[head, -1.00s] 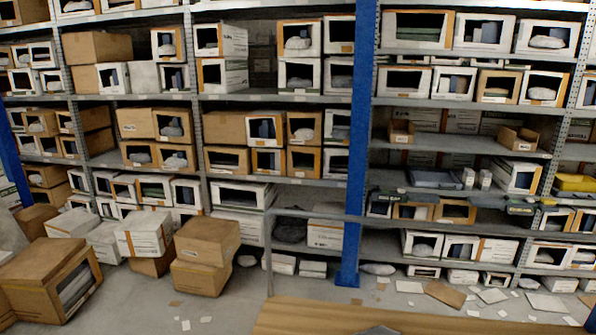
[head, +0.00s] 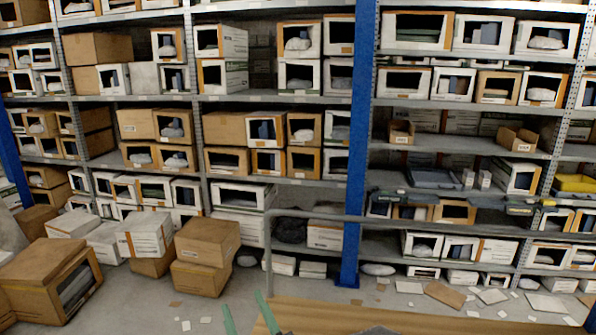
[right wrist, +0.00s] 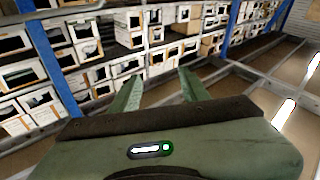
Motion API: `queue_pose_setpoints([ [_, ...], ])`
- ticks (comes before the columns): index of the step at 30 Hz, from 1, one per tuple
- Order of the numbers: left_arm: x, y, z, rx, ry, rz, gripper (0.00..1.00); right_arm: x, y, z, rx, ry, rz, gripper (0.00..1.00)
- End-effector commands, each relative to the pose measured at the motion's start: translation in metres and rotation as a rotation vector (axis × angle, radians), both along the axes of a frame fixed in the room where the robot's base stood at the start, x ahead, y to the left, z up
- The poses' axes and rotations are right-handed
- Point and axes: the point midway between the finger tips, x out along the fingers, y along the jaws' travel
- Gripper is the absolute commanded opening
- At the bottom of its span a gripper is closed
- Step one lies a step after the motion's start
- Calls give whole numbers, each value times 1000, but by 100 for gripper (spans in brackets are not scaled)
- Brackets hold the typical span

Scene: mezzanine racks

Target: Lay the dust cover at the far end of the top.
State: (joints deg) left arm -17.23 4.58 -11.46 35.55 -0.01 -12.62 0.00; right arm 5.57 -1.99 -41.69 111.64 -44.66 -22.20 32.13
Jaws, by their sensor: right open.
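A brown wooden top (head: 450,318) shows along the bottom edge of the head view; only part of it is in frame. A small grey patch lies at the bottom edge over the wood, too cut off to identify. I cannot make out a dust cover for certain. My right gripper (head: 243,299) shows as two green fingers at the bottom, by the left end of the wood. It also shows in the right wrist view (right wrist: 158,90), with its fingers apart and nothing between them. My left gripper is not in view.
Racks of boxes fill the back, with a blue upright (head: 357,140). A grey rail (head: 310,213) stands behind the wood. Cardboard boxes (head: 206,256) are stacked on the floor at left. Flat cardboard and paper scraps (head: 445,294) lie on the floor beyond the wood.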

Motion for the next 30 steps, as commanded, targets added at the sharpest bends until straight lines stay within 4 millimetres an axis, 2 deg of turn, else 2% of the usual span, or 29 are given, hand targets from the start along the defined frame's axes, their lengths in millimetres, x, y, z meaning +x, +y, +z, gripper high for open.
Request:
queue_pose_setpoints([
  [1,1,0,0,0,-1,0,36,4,-32,-25,1,100,-76,45],
  [5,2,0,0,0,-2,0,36,-2,-107,-91,-24,359,-238,45],
  [8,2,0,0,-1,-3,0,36,-26,-159,-142,-61,568,-331,45],
  [9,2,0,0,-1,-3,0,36,-40,-178,-162,-79,653,-360,45],
  [12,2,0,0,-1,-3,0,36,-80,-217,-201,-126,844,-404,45],
  [15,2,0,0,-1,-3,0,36,-117,-242,-226,-169,994,-418,45],
  [18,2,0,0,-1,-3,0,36,-151,-260,-242,-207,1111,-418,45],
  [27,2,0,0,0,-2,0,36,-239,-294,-264,-307,1381,-374,45],
  [29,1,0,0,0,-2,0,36,-255,-299,-265,-326,1426,-361,45],
  [30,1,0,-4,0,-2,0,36,-257,-299,-276,-332,1441,-354,45],
])
